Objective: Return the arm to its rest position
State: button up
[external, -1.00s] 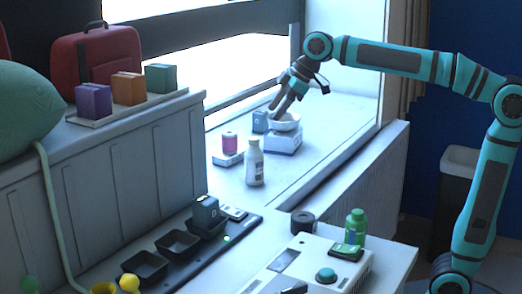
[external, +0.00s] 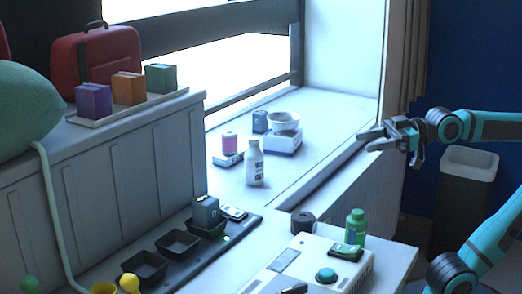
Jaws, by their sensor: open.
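My gripper (external: 366,142) is at the right of the external view, in front of the window ledge's right end. Its two fingers point left and are spread apart with nothing between them. My teal arm (external: 490,126) reaches in from the right edge, and part of it is outside the picture.
The counter below holds a green bottle (external: 355,224), a black roll (external: 303,222) and black trays (external: 178,243). A bin (external: 466,190) stands behind my arm.

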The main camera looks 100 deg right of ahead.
jog(key=shift+s+a+f+t+y, duration=0.25)
jog(key=shift+s+a, duration=0.2)
jog(key=shift+s, duration=0.15)
jog(key=shift+s+a+f+t+y, duration=0.15)
jog(key=shift+s+a+f+t, duration=0.1)
jog(key=shift+s+a, duration=0.25)
jog(key=shift+s+d, duration=0.1)
dwell(0.4)
